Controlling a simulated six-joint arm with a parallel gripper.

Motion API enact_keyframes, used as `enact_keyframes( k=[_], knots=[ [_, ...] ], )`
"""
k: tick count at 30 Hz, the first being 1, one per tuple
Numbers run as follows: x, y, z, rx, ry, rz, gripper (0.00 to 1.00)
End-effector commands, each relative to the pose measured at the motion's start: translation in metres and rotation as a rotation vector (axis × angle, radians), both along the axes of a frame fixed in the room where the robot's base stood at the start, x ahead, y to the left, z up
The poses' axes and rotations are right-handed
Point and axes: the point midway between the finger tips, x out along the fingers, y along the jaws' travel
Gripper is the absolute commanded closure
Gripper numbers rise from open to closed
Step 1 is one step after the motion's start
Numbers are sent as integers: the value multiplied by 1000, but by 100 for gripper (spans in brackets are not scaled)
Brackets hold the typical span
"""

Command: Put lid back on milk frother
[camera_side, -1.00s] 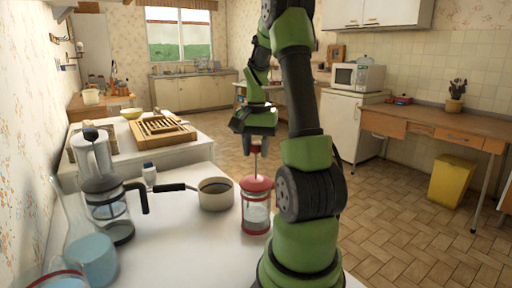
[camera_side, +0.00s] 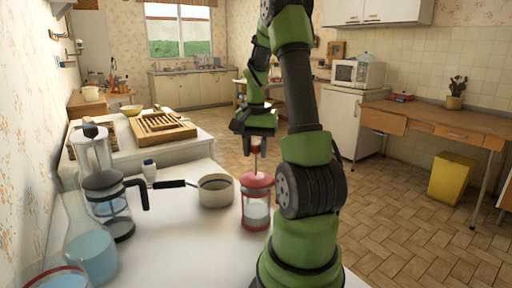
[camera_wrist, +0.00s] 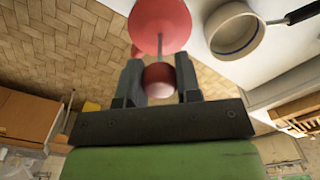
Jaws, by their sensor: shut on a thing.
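The milk frother (camera_side: 256,213) is a clear glass jar with red bands, upright on the white counter, with pale content inside. Its red lid (camera_side: 257,180) sits level at the jar's top; I cannot tell if a thin gap is left. A thin rod rises from the lid to a red knob (camera_side: 256,146). My gripper (camera_side: 255,143) points down above the jar and is shut on the knob. In the wrist view the knob (camera_wrist: 159,80) is between my fingertips (camera_wrist: 159,64). The lid (camera_wrist: 160,22) lies beyond it and hides most of the jar.
A saucepan (camera_side: 216,192) stands just left of the jar, its handle pointing left. A French press (camera_side: 110,205), a flask of blue liquid (camera_side: 92,255) and a small bottle (camera_side: 149,171) stand farther left. The counter in front of the saucepan is clear.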

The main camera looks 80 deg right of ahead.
Motion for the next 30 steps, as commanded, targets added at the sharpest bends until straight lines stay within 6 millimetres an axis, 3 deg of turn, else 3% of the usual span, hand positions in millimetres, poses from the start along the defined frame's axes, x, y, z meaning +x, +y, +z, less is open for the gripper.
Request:
enact_keyframes(
  k=[12,13,16,22,26,30],
  knots=[
    [0,0,-2,1,0,-1,100],
    [0,0,-2,1,0,-1,62],
    [0,0,-2,1,0,-1,39],
    [0,0,-2,1,0,-1,39],
    [0,0,-2,1,0,-1,9],
    [0,0,-2,0,0,-1,9]
  ],
)
